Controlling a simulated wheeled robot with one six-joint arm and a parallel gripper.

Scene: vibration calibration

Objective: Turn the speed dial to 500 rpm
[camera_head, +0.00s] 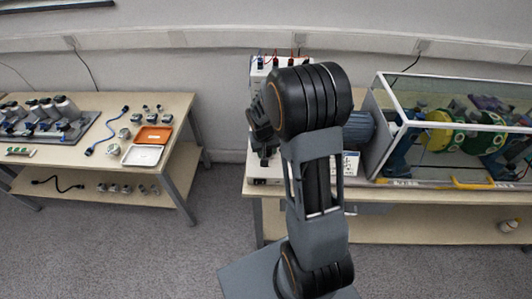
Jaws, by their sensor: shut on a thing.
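My arm reaches up and forward to the left end of the right bench. My gripper (264,150) is at the front of a white control unit (258,75), partly hidden behind my own arm links. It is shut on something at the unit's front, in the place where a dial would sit. The speed dial itself is hidden behind my gripper and arm, so its setting cannot be read. Several cables rise from the top of the control unit.
Right of my arm, a clear-walled enclosure (440,85) holds a yellow disc (437,138) and green discs. A blue motor (359,130) stands at its left. The left table (185,112) carries an orange tray (153,135), a white tray (142,155) and a blue cable (106,133). Floor between is clear.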

